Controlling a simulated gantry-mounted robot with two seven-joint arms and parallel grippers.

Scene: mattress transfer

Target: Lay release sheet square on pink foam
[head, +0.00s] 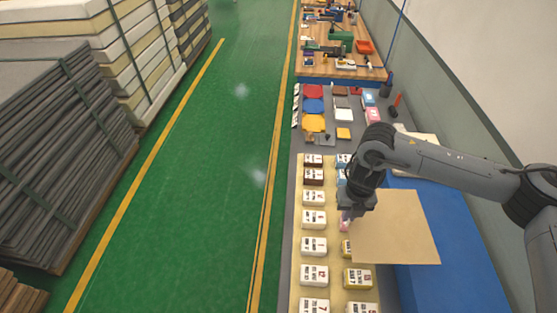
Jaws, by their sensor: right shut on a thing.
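The release sheet, a tan square sheet (402,235), is at the lower right in the head view. My right gripper (351,211) is shut on its upper left edge. The sheet covers parts of the blue surface and of the labelled blocks beneath it. A small pink piece (344,224) shows just below the gripper, mostly hidden by the gripper and sheet. Another pink block with a white label (373,116) lies farther back. I cannot tell which of these is the pink foam. My left gripper is not in view.
Labelled white blocks (313,220) stand in a row on a pale yellow board. A blue surface (462,240) lies at right. Coloured pads (313,105) and a wooden bench with tools (338,72) are farther back. Green floor is open at left, beside stacked mattresses (128,45).

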